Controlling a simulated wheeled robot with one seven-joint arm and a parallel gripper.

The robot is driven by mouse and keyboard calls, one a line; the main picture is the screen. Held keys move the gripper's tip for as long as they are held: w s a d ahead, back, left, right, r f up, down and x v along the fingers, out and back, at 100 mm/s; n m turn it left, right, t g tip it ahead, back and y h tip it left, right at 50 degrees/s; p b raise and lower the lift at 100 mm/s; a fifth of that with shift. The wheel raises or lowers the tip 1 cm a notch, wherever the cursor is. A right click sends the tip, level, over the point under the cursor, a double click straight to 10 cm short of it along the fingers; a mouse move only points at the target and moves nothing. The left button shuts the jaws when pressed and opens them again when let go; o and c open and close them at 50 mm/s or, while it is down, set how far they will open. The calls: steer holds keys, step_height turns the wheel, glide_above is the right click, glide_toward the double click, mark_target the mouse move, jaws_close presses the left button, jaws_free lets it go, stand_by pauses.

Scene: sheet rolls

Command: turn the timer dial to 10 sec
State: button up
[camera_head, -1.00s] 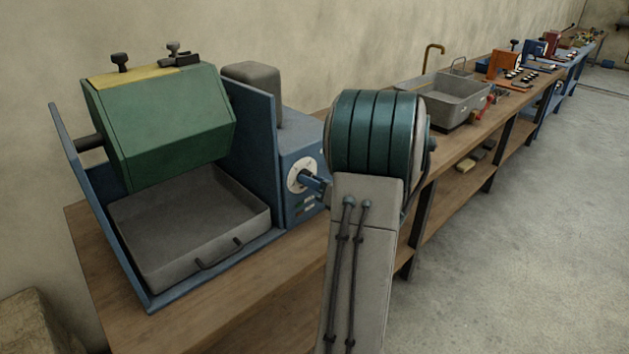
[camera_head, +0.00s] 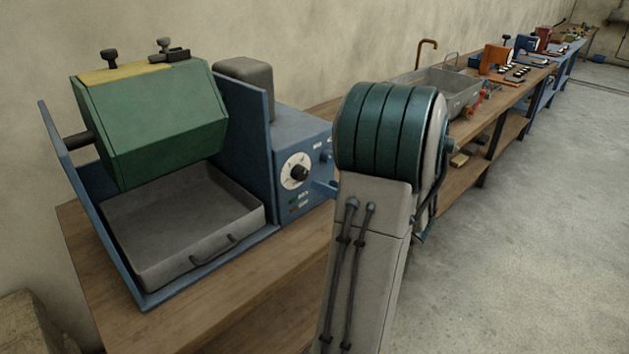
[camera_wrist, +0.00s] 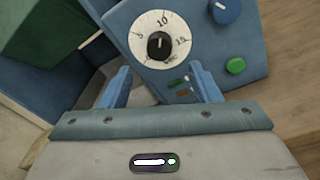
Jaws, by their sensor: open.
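The timer dial (camera_wrist: 142,42) is a white round face marked 5, 10 and 15 on a blue control panel (camera_wrist: 211,52). Its black knob (camera_wrist: 160,46) has a pale pointer line that points up, roughly at the 10. The dial also shows in the head view (camera_head: 289,182), with its knob uncovered. My gripper (camera_wrist: 162,78) is open and empty. Its two blue fingers are spread below the dial in the wrist view, apart from the knob.
A green drum (camera_head: 165,125) hangs over a grey tray (camera_head: 150,255) left of the panel. A blue knob (camera_wrist: 227,10) and a green button (camera_wrist: 235,66) sit right of the dial. A grey sink (camera_head: 437,92) stands farther along the bench. The floor at right is clear.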

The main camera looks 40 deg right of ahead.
steer(key=s+d, duration=0.1)
steer(key=s, duration=0.5)
steer(key=shift+s+r, duration=0.15)
steer(key=shift+s, duration=0.1)
steer(key=w+a+r+n+g+y+p, duration=0.1)
steer(key=a+n+g+y+p, duration=0.15)
steer(key=a+n+g, duration=0.6)
steer(key=w+a+r+n+g+y+p, duration=0.15)
steer(key=a+n+y, duration=0.35)
steer(key=a, duration=0.8)
steer(key=s+a+r+n+g+h+p, duration=0.1)
steer(key=a+n+h, duration=0.4)
steer(key=n, duration=0.8)
steer(key=s+a+r+n+g+h+p, duration=0.1)
steer(key=s+a+n+h, duration=0.4)
steer(key=n, duration=0.7)
steer(key=shift+s+a+r+n+g+p, duration=0.35)
steer(key=shift+s+g+p, duration=0.4)
steer(key=shift+g, duration=0.45)
steer(key=shift+d, duration=0.1)
